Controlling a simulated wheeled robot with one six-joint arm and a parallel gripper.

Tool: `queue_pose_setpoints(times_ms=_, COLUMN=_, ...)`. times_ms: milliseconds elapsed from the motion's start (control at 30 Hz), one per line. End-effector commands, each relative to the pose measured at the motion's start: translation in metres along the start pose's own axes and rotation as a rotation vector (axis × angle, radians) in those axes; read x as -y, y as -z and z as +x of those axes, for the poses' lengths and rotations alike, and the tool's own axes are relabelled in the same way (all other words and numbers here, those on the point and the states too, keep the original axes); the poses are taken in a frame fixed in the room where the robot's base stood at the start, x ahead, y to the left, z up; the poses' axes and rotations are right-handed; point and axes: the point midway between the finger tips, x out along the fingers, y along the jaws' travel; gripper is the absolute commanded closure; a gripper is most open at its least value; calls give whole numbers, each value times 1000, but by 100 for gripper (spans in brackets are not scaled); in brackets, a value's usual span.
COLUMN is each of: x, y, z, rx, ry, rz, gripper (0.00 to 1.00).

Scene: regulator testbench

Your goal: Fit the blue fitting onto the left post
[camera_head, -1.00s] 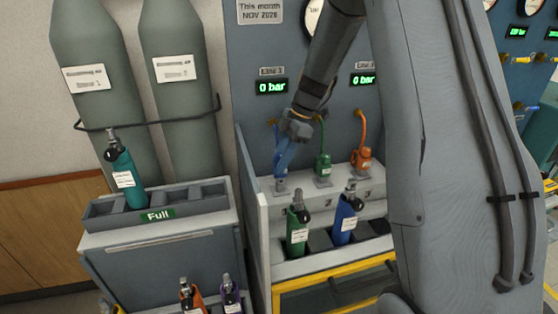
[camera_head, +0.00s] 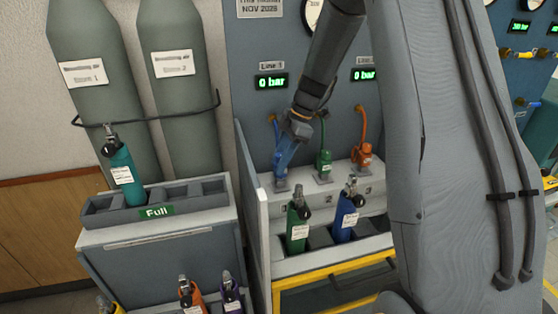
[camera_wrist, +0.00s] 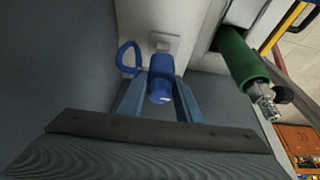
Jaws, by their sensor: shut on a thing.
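The blue fitting (camera_wrist: 160,84) is between the two fingers of my gripper (camera_wrist: 160,95) in the wrist view, and the fingers are shut on it. In the head view my gripper (camera_head: 281,168) points down at the left post (camera_head: 281,186) on the grey ledge. The post's square base (camera_wrist: 165,42) shows just beyond the fitting in the wrist view. The fitting is in line with the post and very close to it or on it; I cannot tell whether it is fully seated. My fingers hide most of the fitting in the head view. A blue hose (camera_wrist: 125,58) loops beside it.
A green fitting (camera_head: 323,163) and an orange fitting (camera_head: 364,155) sit on the posts to the right. Green (camera_head: 297,230) and blue (camera_head: 345,220) cylinders stand in the rack below. A teal cylinder (camera_head: 123,175) stands in the "Full" tray (camera_head: 205,206) at left.

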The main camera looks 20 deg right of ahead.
Motion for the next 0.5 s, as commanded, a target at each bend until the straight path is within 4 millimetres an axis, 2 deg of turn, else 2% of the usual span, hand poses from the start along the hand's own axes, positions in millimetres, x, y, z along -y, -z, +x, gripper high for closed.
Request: queue_pose_setpoints(times_ms=500, x=0, y=-3, z=7, rx=0, ry=-1, rz=0, gripper=99)
